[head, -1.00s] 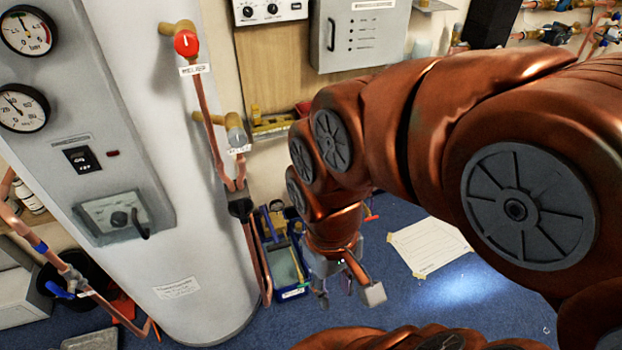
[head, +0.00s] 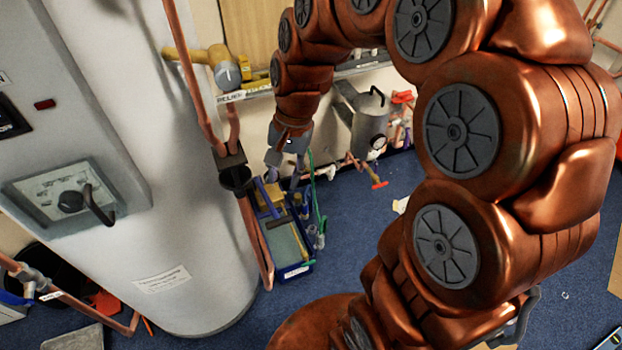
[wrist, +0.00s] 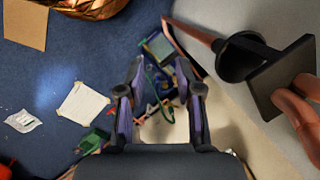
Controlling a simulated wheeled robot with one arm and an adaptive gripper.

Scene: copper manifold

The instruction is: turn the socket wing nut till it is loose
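I cannot pick out a socket wing nut in either view. My gripper (head: 288,165) is above the far end of the blue tool tray (head: 305,270), just right of the black tundish (head: 235,180) on the copper pipe. In the wrist view, my gripper (wrist: 160,92) has its two fingers spread apart with nothing held between them. The tray's contents show beyond the fingers, lower down. The black tundish (wrist: 240,58) is to the right of the fingers there, apart from them.
The white cylinder (head: 160,240) stands at left, with a grey valve knob (head: 227,75) on a brass fitting beside it. A grey canister (head: 370,125) with a gauge is behind my gripper. Blue carpet (head: 345,235) is clear right of the tray.

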